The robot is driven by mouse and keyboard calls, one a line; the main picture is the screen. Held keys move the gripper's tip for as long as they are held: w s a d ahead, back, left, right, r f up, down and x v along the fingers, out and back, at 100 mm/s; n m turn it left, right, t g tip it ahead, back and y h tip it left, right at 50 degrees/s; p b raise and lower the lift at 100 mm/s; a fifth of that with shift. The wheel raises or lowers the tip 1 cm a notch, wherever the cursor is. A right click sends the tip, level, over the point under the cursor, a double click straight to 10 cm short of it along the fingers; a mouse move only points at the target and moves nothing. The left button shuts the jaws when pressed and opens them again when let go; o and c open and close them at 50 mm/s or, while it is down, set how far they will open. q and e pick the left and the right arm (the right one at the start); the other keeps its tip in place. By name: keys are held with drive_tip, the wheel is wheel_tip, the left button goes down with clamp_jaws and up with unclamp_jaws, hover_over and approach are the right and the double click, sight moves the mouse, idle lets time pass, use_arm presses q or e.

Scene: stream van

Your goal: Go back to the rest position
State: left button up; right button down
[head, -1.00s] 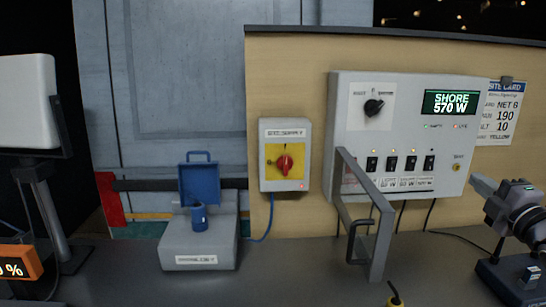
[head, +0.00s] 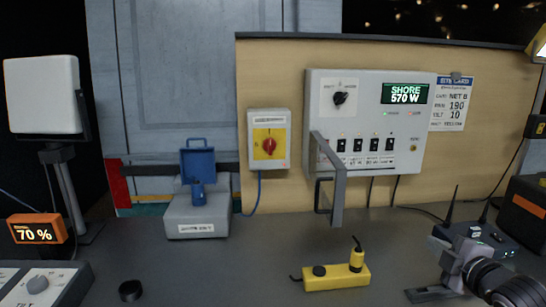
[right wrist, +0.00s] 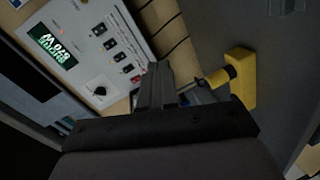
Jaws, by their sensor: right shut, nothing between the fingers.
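My right gripper (head: 416,294) is low at the right of the head view, over the grey bench top (head: 250,270). Its fingers point left, toward the yellow box (head: 336,278), and are apart from it. In the right wrist view the fingers (right wrist: 155,80) are closed together and hold nothing. The yellow box also shows there (right wrist: 241,78), to the right of the fingers.
The power panel (head: 440,85) has a grey hinged flap (head: 338,172) standing out from it. A router (head: 480,232) with antennas stands behind my right wrist.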

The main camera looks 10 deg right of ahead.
drive_tip(key=s+a+f+m+g+y, duration=0.1)
drive_tip(key=s+a+f+m+g, duration=0.65)
drive_tip(key=s+a+f, duration=0.95)
drive_tip(key=s+a+f+m+g, duration=0.2)
drive_tip(key=s+a+m+g, duration=0.2)
drive_tip(key=s, duration=0.5)
use_arm(q)
drive_tip(key=shift+w+r+p, duration=0.3)
drive_tip(key=shift+r+p, duration=0.05)
drive_tip(key=shift+r, duration=0.15)
drive_tip(key=shift+w+r+p, duration=0.25)
drive_tip(key=shift+r+p, duration=0.1)
drive_tip(key=shift+r, duration=0.1)
use_arm(e)
drive_tip(key=w+a+f+t+y, duration=0.2)
drive_tip(key=w+a+f+t, duration=0.1)
drive_tip(key=w+f+t, duration=0.3)
drive_tip(key=shift+f+t+y, duration=0.35)
drive_tip(key=shift+f+y, duration=0.05)
drive_tip(key=shift+f, duration=0.4)
drive_tip(key=shift+a, duration=0.1)
